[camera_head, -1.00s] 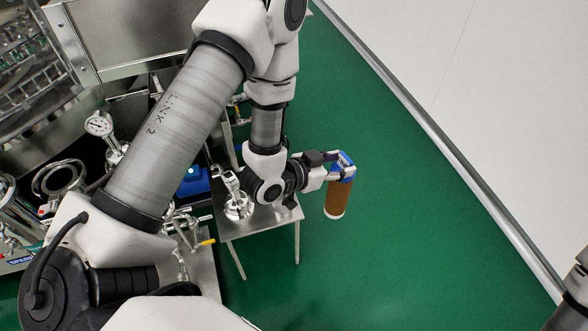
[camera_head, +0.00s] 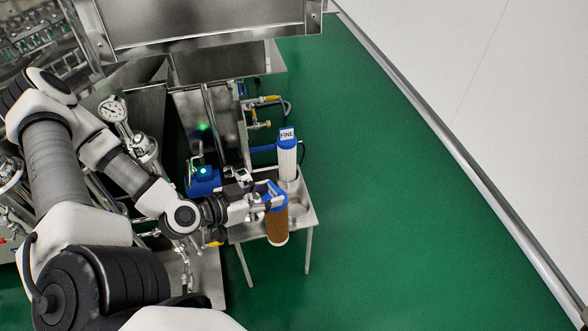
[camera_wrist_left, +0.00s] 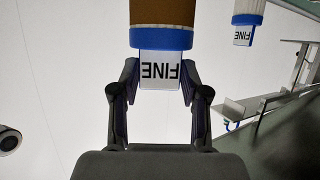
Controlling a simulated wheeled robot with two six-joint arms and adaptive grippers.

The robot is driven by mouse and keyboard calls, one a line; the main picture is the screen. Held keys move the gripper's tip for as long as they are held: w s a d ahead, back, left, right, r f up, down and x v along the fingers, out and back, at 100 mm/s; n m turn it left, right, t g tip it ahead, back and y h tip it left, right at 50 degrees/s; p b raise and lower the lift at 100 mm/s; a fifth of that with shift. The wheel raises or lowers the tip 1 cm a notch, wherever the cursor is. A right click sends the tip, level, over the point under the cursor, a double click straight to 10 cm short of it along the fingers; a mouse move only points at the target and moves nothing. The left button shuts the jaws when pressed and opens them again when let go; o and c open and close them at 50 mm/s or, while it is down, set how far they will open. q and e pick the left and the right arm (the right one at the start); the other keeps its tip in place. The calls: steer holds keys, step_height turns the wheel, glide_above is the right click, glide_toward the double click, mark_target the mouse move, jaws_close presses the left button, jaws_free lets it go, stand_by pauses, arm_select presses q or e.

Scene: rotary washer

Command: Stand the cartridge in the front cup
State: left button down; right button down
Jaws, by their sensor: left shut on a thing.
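My left gripper (camera_head: 268,198) is shut on the blue cap of a brown cartridge (camera_head: 277,225), which hangs upright below it. In the head view the cartridge overlaps the front part of a small steel stand (camera_head: 306,214); I cannot tell its height above it. The front cup is mostly hidden behind the gripper and cartridge. In the left wrist view the cartridge (camera_wrist_left: 163,12) has a blue band and a FINE label between the fingers. My right gripper is not in view.
A white cartridge (camera_head: 287,160) with a blue FINE cap stands at the back of the stand. Steel machinery, a pressure gauge (camera_head: 112,110) and a blue box with a green light (camera_head: 203,182) lie left of the stand. Green floor (camera_head: 390,200) is clear to the right.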

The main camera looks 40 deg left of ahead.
arm_select(q)
steer(key=w+a+f+b, duration=0.1)
steer(key=w+f+b, duration=0.1)
steer(key=w, duration=0.4)
steer(key=w+a+f+b, duration=0.1)
steer(key=w+f+b, duration=0.1)
steer(key=w+b, duration=0.2)
steer(key=w, duration=0.3)
steer(key=shift+f, duration=0.35)
steer(key=shift+b, duration=0.3)
steer(key=c, duration=0.6)
jaws_free()
steer(key=shift+f, duration=0.1)
